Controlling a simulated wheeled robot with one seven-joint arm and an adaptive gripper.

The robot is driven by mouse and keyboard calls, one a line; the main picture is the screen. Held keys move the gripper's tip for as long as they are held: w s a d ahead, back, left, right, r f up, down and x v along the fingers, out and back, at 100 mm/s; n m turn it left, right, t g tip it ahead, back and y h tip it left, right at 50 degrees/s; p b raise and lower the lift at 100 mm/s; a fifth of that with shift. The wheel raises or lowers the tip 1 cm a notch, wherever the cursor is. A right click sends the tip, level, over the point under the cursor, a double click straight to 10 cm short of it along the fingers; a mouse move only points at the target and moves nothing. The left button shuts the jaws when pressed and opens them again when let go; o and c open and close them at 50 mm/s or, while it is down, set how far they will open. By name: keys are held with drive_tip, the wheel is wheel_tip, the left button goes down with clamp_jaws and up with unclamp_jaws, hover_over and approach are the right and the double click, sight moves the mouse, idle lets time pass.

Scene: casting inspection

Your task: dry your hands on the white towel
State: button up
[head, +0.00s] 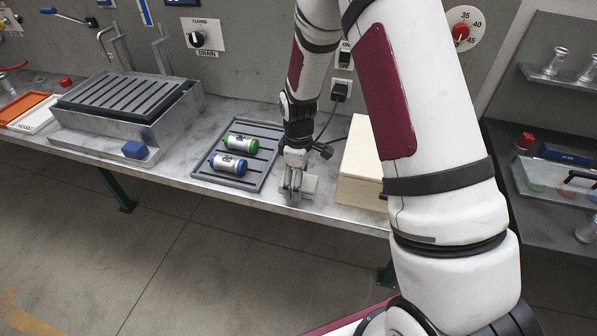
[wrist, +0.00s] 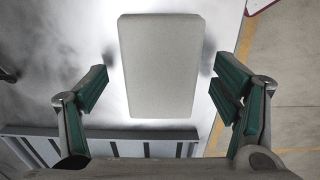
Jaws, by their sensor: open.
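A pale, off-white rectangular pad with rounded corners, seemingly the white towel (wrist: 160,60), lies on the metal bench. In the head view only part of the towel (head: 310,184) shows beside my gripper (head: 292,193), near the bench's front edge. In the wrist view my gripper (wrist: 161,88) is open and empty, with one green-padded finger on each side of the towel. A gap shows between each finger and the towel. I cannot tell how high the fingers are above the bench.
A grey ribbed tray (head: 206,170) left of my gripper holds a green-capped cylinder (head: 241,143) and a blue-capped cylinder (head: 230,163). A cream box (head: 358,165) stands close on the right. A blue block (head: 135,149) sits by a slatted metal basin (head: 130,96). A cable hangs behind my gripper.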

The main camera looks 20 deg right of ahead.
drive_tip(key=shift+f, duration=0.1)
drive_tip(key=c, duration=1.2)
drive_tip(key=shift+c, duration=0.2)
idle(0.3)
drive_tip(key=o, duration=1.2)
